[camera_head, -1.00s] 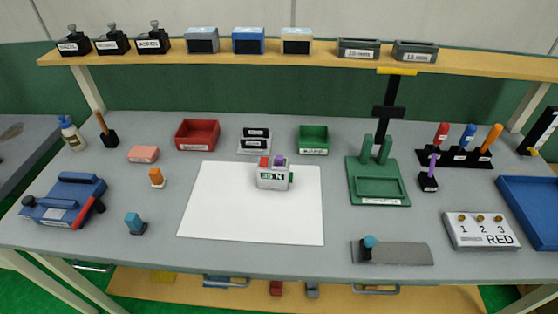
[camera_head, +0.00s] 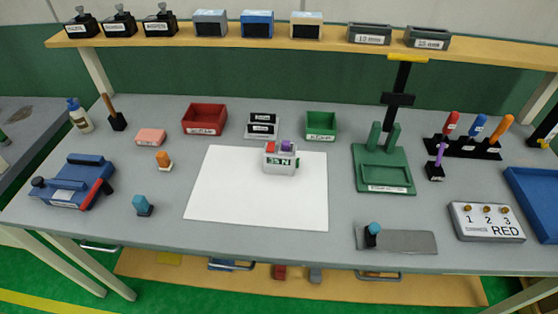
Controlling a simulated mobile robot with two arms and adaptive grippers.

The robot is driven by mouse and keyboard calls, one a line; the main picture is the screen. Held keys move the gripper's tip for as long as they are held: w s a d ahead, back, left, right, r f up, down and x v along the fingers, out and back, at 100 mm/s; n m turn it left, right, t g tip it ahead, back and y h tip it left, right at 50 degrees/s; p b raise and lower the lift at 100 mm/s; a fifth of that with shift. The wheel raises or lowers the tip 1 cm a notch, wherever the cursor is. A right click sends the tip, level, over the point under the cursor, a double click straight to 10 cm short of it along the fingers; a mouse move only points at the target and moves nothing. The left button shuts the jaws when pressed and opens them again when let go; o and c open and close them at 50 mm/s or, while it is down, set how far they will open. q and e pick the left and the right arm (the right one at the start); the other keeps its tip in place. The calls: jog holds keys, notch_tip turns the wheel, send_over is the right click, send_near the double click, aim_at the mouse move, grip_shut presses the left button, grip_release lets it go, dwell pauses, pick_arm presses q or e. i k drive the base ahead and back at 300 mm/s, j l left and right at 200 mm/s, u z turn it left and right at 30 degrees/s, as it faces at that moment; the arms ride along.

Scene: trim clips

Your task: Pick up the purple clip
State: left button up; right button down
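A small purple piece (camera_head: 286,146), which may be the purple clip, sits in the top of a small white box (camera_head: 280,162). A red piece (camera_head: 271,147) sits beside it on the left. The box has a dark label and stands on the white mat (camera_head: 256,205) at its upper right. A purple-handled tool (camera_head: 440,154) stands upright in a black holder at the right. Neither gripper shows in the head view.
A red bin (camera_head: 205,119) and green bin (camera_head: 320,126) stand behind the mat. A green fixture (camera_head: 384,180) is to its right, a blue device (camera_head: 72,183) far left. A wooden shelf (camera_head: 300,45) spans the back. Most of the mat is bare.

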aim_at(285, 144)
jog(key=l+u, duration=0.15)
jog(key=l, duration=0.25)
jog(key=k+l+u, duration=0.1)
jog(key=l, duration=0.3)
jog(key=k+l+u, duration=0.15)
jog(key=l, duration=0.25)
jog(key=k+l+u, duration=0.15)
jog(key=l, duration=0.25)
jog(key=k+l+u, duration=0.1)
jog(key=l, duration=0.3)
